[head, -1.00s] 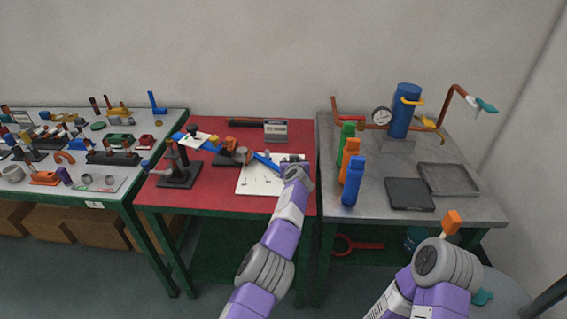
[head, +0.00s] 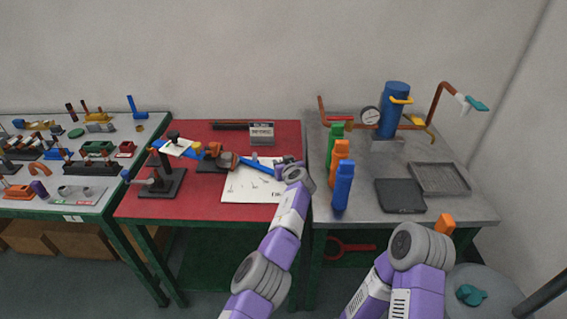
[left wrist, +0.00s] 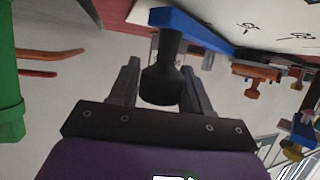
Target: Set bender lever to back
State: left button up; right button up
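The bender (head: 222,160), with an orange body and a blue lever (head: 257,166), is on the red table. The lever reaches right across a white sheet towards my left gripper (head: 284,163). In the left wrist view the blue lever (left wrist: 195,28) ends in a dark round knob (left wrist: 160,85). The knob lies between the two separated fingers of my left gripper (left wrist: 160,92). A gap shows at the left finger; I cannot tell whether the right finger touches. My right arm is at the lower right in the head view; its fingers are hidden.
Green, orange and blue bottles (head: 343,187) stand on the grey table's left edge, close to my left gripper. A black tray (head: 400,196) and a blue cylinder (head: 394,112) are on that table. A dark stand (head: 162,182) is left of the bender.

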pick_arm(q)
jog(key=shift+o, duration=1.2)
jog(key=shift+f, duration=0.1)
jog(key=shift+r, duration=0.2)
jog(key=shift+s+d+r+b, duration=0.2)
jog(key=shift+s+r+b, duration=0.1)
jog(key=shift+s+b, duration=0.25)
jog(key=shift+s+r, duration=0.15)
jog(key=shift+s, duration=0.45)
jog(key=shift+v, duration=2.45)
